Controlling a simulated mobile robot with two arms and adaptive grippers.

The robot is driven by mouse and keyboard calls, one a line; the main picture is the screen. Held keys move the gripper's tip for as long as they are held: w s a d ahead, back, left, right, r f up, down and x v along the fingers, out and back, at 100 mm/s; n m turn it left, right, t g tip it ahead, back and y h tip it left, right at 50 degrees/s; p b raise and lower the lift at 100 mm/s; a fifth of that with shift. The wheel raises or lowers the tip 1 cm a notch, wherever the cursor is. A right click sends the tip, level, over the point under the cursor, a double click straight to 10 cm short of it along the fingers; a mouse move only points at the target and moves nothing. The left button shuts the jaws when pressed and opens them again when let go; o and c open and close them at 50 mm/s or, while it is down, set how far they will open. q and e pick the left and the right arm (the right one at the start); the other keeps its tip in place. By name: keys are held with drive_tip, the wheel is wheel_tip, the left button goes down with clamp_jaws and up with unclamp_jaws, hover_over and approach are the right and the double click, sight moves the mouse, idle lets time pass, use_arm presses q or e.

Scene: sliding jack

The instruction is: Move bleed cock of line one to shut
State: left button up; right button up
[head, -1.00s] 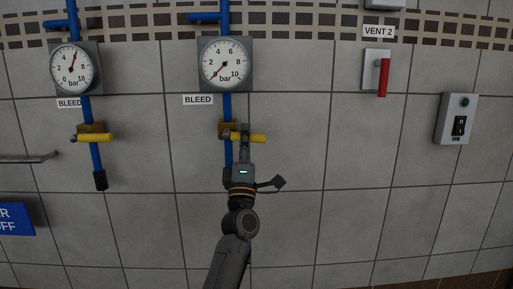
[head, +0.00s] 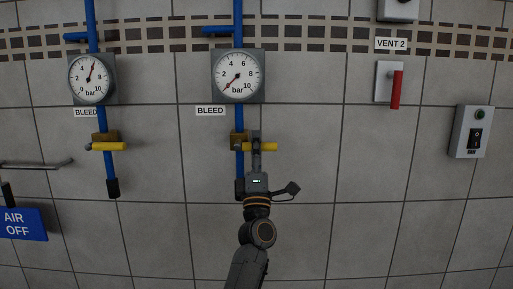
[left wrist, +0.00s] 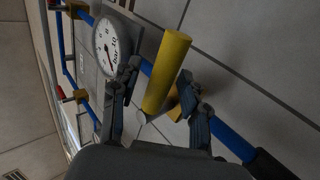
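Two bleed cocks with yellow handles sit on blue pipes, each under a gauge and a BLEED label. The left cock (head: 107,146) has its handle level across its pipe. The middle cock (head: 270,147) also has a level handle, pointing right, partly hidden by my gripper. I cannot read which one is line one. My left gripper (head: 257,141) is at the middle cock's handle. In the left wrist view the yellow handle (left wrist: 166,75) lies between the two spread fingers, with gaps beside it. My right gripper is out of view.
The left gauge (head: 90,78) reads about mid-scale; the middle gauge (head: 238,76) points near zero. A red VENT 2 lever (head: 396,90) and a switch box (head: 474,131) are on the right. A blue AIR OFF sign (head: 20,224) is lower left.

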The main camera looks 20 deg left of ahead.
use_arm(q)
drive_tip(key=v, duration=1.2)
